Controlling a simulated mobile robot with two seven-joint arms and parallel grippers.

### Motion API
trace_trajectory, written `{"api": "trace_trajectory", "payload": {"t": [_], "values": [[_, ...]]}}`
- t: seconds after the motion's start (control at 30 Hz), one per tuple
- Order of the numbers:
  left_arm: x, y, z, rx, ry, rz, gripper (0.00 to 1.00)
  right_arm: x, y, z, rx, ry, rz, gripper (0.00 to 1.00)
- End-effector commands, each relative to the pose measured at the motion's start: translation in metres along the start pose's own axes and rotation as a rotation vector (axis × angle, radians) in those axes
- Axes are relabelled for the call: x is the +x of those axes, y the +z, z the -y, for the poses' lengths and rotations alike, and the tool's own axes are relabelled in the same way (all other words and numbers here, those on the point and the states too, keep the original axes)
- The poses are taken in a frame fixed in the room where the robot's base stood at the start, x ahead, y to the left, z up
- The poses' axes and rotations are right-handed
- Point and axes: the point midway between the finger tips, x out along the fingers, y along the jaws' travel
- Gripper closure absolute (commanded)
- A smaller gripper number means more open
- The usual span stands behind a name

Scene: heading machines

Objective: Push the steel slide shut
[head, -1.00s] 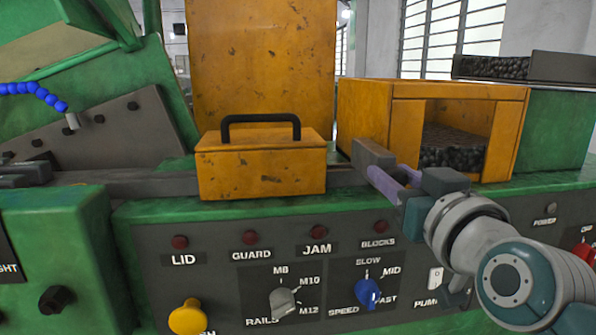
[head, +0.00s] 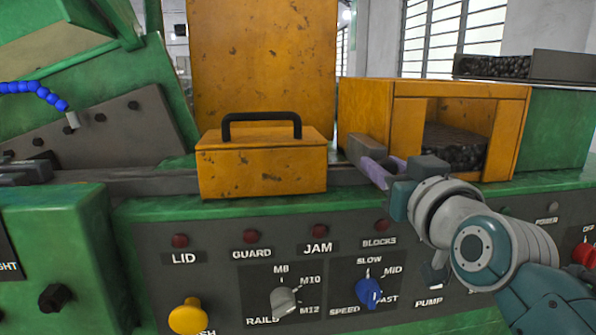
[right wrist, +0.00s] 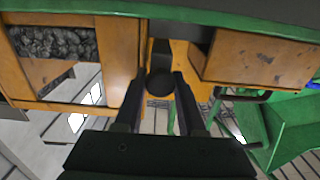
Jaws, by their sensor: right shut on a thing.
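The steel slide (head: 362,147) is a grey bar end that sticks out toward me, between the small yellow box and the open-fronted yellow housing. My right gripper (head: 376,171) reaches in from the right, its purple fingers against the slide's near end. In the right wrist view the two dark fingers of this gripper (right wrist: 159,84) flank a dark round knob (right wrist: 158,80), below the slide's grey underside. The gripper is shut on this knob. How far the slide reaches back is hidden. My left gripper is not in view.
A yellow box with a black handle (head: 262,165) stands left of the slide. The yellow housing (head: 365,110) with dark pieces inside stands close on the right. Below is a panel with a yellow button (head: 188,317), a blue speed knob (head: 368,292) and red lamps.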

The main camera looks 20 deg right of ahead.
Motion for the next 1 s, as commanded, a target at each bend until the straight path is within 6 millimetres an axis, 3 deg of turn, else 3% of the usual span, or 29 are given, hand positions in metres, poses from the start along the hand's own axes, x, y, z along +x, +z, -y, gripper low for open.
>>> {"api": "trace_trajectory", "payload": {"t": [0.17,0.47,0.5,0.73,1.0], "values": [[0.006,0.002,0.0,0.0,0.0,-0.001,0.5,0.02,0.001,0.0,0.0,0.0,0.001,1.0],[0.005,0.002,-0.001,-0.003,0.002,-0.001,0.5,0.021,0.002,0.0,-0.001,0.0,0.006,1.0],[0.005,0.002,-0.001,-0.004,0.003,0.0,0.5,0.021,0.002,0.0,-0.001,0.0,0.007,0.57],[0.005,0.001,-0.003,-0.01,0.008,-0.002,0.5,0.021,0.001,0.0,-0.001,0.0,0.003,0.32],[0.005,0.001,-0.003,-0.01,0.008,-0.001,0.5,0.02,0.001,0.0,0.0,0.0,0.002,0.32]]}}
